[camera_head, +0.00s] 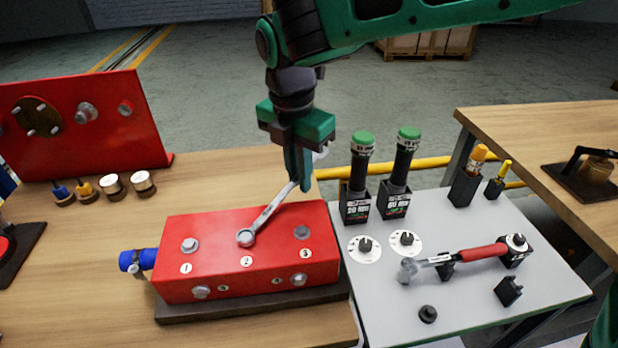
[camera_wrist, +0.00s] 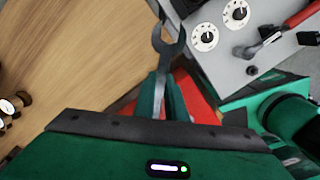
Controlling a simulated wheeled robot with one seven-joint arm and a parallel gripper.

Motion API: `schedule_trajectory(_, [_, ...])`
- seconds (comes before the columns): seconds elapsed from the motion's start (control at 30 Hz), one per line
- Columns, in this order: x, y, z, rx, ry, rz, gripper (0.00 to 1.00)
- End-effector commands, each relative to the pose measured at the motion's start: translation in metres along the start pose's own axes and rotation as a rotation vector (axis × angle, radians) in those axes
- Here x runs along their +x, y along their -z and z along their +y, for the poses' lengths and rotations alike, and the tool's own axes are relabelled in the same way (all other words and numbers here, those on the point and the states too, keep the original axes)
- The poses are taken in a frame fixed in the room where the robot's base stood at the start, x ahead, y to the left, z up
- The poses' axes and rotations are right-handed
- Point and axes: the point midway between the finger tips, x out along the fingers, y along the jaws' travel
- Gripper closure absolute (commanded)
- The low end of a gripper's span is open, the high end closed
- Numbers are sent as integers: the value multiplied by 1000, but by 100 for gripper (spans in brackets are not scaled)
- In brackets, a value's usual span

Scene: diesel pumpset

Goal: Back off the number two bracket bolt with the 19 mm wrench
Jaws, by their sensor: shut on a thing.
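The red bracket block (camera_head: 190,275) lies on a dark base on the wooden bench, with numbered bolt positions on its top. The silver wrench (camera_head: 268,212) slants up from the block. Its ring end (camera_head: 246,238) sits around the bolt position just above label 2, and covers the bolt head there. My gripper (camera_head: 300,182) is shut on the wrench's upper part, above the block's back edge. In the wrist view the wrench's open-jaw end (camera_wrist: 167,42) sticks out beyond my gripper (camera_wrist: 163,98). The ring end is hidden in that view.
Bolt one (camera_head: 189,245) and bolt three (camera_head: 302,232) flank the wrench. A blue fitting (camera_head: 138,260) sticks out left. The grey side table (camera_head: 385,318) at right holds two green-capped tools (camera_head: 361,170) and a red-handled ratchet (camera_head: 470,254). A red panel (camera_head: 60,130) stands back left.

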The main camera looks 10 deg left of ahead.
Motion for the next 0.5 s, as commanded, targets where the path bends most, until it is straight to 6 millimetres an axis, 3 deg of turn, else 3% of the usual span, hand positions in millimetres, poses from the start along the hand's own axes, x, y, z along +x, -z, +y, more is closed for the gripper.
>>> schedule_trajectory(0.5, [-3, 0, 4, -26, -3, -1, 100])
